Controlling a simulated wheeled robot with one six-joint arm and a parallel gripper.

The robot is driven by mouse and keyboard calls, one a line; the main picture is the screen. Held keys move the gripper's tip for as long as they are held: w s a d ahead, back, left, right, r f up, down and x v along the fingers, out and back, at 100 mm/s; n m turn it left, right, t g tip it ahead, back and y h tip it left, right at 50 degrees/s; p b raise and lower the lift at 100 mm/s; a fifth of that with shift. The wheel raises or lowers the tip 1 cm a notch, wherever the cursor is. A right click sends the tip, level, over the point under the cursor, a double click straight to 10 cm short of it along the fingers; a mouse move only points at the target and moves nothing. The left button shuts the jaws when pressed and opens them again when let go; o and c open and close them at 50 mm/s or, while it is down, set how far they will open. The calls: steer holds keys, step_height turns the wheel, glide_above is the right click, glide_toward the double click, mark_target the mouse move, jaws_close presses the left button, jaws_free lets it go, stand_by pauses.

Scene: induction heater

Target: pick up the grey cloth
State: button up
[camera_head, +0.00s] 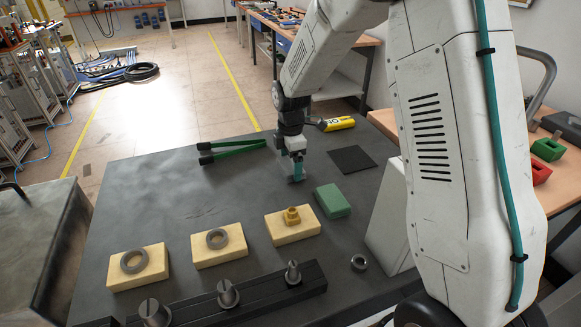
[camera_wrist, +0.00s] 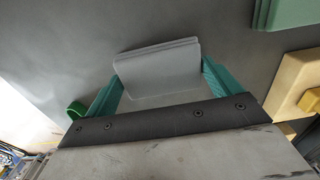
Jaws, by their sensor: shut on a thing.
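The grey cloth (camera_wrist: 158,68) is a small folded stack of light grey layers between the two teal fingers of my gripper (camera_wrist: 160,84) in the wrist view. My gripper is shut on it, and the cloth fills the gap between the fingers. In the head view my gripper (camera_head: 297,171) points down over the dark table, just left of a black square mat (camera_head: 352,160). The cloth is mostly hidden by the fingers there. I cannot tell whether its lower edge touches the table.
A green block (camera_head: 332,201) stands close at the front right. Yellow pads (camera_head: 221,257) bearing rings and a brass fitting (camera_head: 292,215) lie in front, before a black rail with metal cones (camera_head: 228,294). Green-handled tongs (camera_head: 231,150) lie behind left. The table's left middle is clear.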

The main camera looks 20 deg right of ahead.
mark_target(290, 164)
steer(key=shift+r, duration=0.1)
steer(key=shift+r, duration=0.6)
step_height(290, 164, up, 2)
steer(key=shift+r, duration=0.2)
steer(key=s+a, duration=0.3)
steer(key=a, duration=0.1)
steer(key=s+a, duration=0.3)
steer(key=a, duration=0.1)
steer(key=s+a+r, duration=0.1)
steer(key=s+a, duration=0.3)
steer(key=shift+a+r, duration=0.1)
steer(key=shift+a, duration=0.1)
steer(key=shift+o, duration=0.9)
steer(key=shift+c, duration=0.5)
